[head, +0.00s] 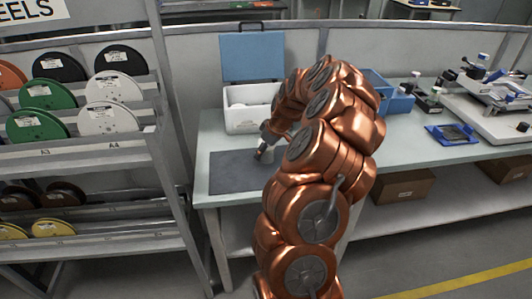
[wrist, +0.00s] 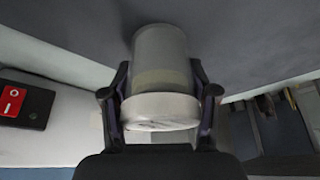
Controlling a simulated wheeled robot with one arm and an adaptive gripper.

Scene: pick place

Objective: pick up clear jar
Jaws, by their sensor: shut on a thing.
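The clear jar (wrist: 160,60) shows in the wrist view as a greyish see-through cylinder with a pale band and a white lid (wrist: 160,112). The lid end is toward the wrist camera. My gripper (wrist: 160,84) has one finger on each side of the jar and is shut on it. In the head view my gripper (head: 263,150) is over the dark grey mat (head: 228,178) on the workbench. The jar cannot be made out clearly there, and my copper arm hides part of the bench.
A white box with a raised blue lid (head: 252,58) stands behind the mat. Blue bins (head: 392,97) and a blue tray (head: 452,134) are to the right. A spool rack (head: 85,165) stands left of the bench. The wrist view shows a red switch (wrist: 12,102).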

